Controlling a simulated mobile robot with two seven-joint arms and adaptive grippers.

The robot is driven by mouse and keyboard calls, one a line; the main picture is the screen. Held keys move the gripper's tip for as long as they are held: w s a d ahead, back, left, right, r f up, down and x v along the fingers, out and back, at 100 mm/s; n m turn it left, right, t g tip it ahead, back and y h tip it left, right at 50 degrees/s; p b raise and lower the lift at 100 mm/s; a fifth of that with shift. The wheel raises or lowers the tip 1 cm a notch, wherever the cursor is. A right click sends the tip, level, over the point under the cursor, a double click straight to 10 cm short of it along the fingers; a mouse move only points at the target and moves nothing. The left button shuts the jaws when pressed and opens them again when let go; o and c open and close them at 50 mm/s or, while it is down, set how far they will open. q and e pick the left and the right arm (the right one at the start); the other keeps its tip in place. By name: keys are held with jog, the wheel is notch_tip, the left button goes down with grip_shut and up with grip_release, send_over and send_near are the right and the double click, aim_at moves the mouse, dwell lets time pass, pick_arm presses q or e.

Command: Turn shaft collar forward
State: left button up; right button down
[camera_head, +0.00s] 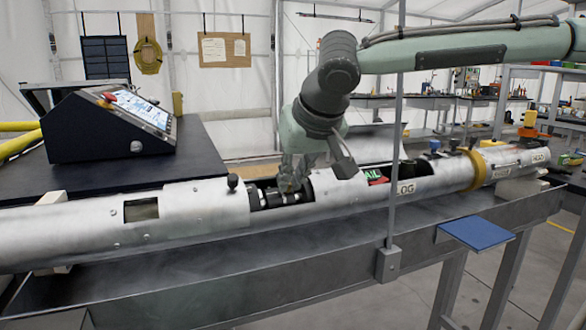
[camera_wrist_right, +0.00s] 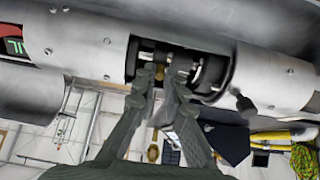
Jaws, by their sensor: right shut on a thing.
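My right gripper (camera_head: 291,184) reaches down into this opening from above. In the right wrist view my right gripper's fingertips (camera_wrist_right: 160,82) are close together at the collar, shut on it. The fingers partly hide the collar, and in the head view it cannot be made out clearly. My left gripper is in neither view.
A black knob (camera_head: 233,181) stands on the tube left of the opening. A sloped control console (camera_head: 110,125) sits on the dark table behind. A thin vertical post (camera_head: 394,150) stands in front of the tube. A yellow ring (camera_head: 477,168) circles the tube at right.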

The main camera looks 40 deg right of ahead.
jog(key=shift+w+d+r+g+p, duration=0.15)
jog(key=shift+w+r+g+p, duration=0.35)
jog(key=shift+g, duration=0.4)
jog(key=shift+w+f+g+y, duration=0.1)
jog(key=shift+w+g+y, duration=0.2)
jog(key=shift+g, duration=0.1)
jog(key=shift+w+d+g, duration=0.1)
jog(key=shift+w+g, duration=0.1)
jog(key=shift+g, duration=0.1)
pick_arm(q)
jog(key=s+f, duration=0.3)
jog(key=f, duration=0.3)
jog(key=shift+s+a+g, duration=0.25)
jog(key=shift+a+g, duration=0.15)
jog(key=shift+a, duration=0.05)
pick_arm(e)
jog(key=shift+w+d+g+y, duration=0.15)
jog(key=shift+w+g+y, duration=0.4)
jog(key=shift+g, duration=0.75)
jog(key=shift+w, duration=0.2)
jog(key=c, duration=1.6)
grip_release()
